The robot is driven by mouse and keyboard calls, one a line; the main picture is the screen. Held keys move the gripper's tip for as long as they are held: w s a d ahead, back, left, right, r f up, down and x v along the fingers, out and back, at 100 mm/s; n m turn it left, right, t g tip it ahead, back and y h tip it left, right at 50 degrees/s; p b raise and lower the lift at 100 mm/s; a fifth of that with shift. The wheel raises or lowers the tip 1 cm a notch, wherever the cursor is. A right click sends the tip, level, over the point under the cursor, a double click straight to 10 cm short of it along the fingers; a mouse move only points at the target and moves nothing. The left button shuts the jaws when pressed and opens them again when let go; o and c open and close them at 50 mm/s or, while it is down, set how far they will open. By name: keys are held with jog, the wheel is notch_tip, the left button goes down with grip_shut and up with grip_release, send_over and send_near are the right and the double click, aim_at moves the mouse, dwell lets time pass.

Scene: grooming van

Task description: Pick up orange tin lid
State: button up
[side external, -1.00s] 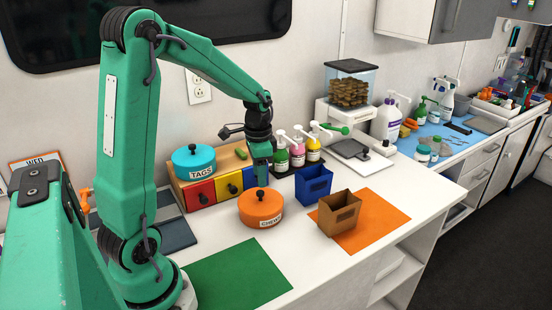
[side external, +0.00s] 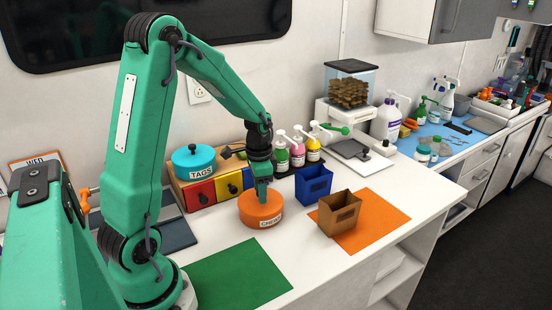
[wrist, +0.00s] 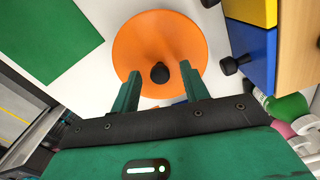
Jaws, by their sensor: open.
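The orange tin (side external: 259,215) stands on the white counter with its orange lid (side external: 258,203) on top and a label on its front. In the wrist view the lid (wrist: 148,42) is a large orange disc with a dark round knob (wrist: 160,73). My gripper (side external: 262,196) points straight down at the lid from above. In the wrist view my gripper (wrist: 160,78) is open, one finger on each side of the knob. In the side view the knob is hidden by the fingers. I cannot tell whether the fingers touch the lid.
A teal tin marked TAGS (side external: 194,162) sits on a drawer box (side external: 177,182) behind on the left. A blue bin (side external: 313,183) and a brown bin (side external: 339,213) stand to the right, near an orange mat (side external: 385,220). A green mat (side external: 235,275) lies in front.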

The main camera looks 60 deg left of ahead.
dwell(0.3)
grip_shut()
jog(key=shift+r, duration=0.15)
jog(key=shift+r, duration=0.45)
notch_tip(320, 180, up, 3)
jog(key=shift+d+r, duration=0.1)
jog(key=shift+r, duration=0.05)
jog(key=s+d+r, duration=0.1)
jog(key=d+r, duration=0.5)
jog(key=d, duration=0.5)
jog(key=shift+s+d+r, duration=0.2)
jog(key=shift+r, duration=0.1)
jog(key=a+f, duration=0.1)
jog(key=a, duration=0.3)
jog(key=w+a+f, duration=0.1)
jog(key=a, duration=0.2)
jog(key=a+f, duration=0.1)
jog(key=a, duration=0.3)
jog(key=shift+w+a+f, duration=0.25)
jog(key=shift+a, duration=0.05)
